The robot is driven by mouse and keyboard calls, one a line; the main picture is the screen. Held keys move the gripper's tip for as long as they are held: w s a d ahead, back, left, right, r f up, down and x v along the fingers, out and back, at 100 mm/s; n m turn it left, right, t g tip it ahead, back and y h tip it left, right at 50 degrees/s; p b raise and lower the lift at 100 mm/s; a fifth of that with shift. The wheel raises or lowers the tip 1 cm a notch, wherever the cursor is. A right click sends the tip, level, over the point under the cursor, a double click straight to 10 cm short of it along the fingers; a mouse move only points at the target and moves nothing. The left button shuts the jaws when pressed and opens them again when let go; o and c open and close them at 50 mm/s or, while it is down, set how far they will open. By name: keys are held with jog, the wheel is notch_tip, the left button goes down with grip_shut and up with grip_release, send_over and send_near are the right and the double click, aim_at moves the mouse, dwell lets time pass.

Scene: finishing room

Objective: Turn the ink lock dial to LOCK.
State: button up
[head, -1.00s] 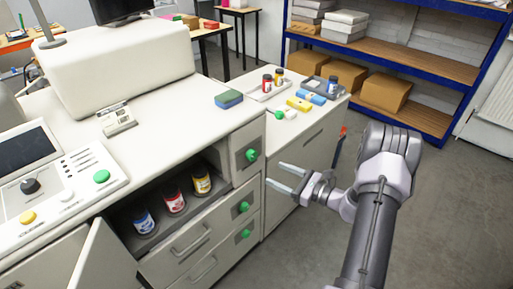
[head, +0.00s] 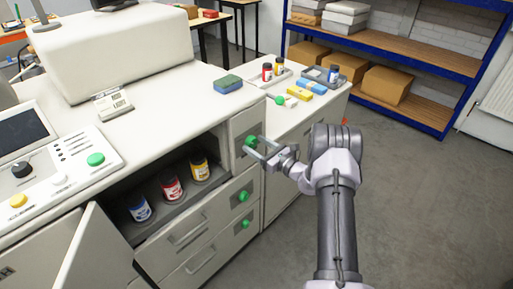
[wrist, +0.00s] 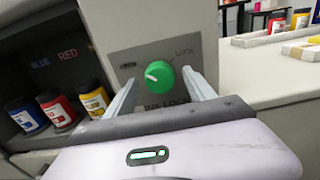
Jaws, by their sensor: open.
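The ink lock dial (wrist: 159,78) is a round green knob on a grey panel in the wrist view. Its white mark points left, away from the LOCK label (wrist: 184,54) at its upper right. Another small label (wrist: 127,65) is at its left, too blurred to read. In the head view the dial (head: 250,141) is at the top of the cabinet's end column, partly behind my fingers. My gripper (wrist: 158,82) is open, with one finger on each side of the dial. It also shows in the head view (head: 256,148). I cannot tell whether the fingers touch the dial.
Two more green knobs (head: 243,196) (head: 245,223) sit below on the drawers. An open bay left of the dial holds blue (head: 139,208), red (head: 172,188) and yellow (head: 200,167) ink jars. A cabinet door (head: 92,255) stands open at lower left. Floor at right is clear.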

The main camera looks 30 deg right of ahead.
jog(key=shift+c, duration=0.2)
jog(key=c, duration=1.3)
jog(key=shift+m, duration=0.4)
jog(key=m+p, duration=0.1)
jog(key=m, duration=0.3)
jog(key=m+p, duration=0.1)
jog(key=m, duration=0.4)
jog(key=m+p, duration=0.1)
jog(key=m, duration=0.4)
jog(key=shift+m, duration=0.4)
jog(key=shift+m+p, duration=0.3)
jog(key=shift+m, duration=2)
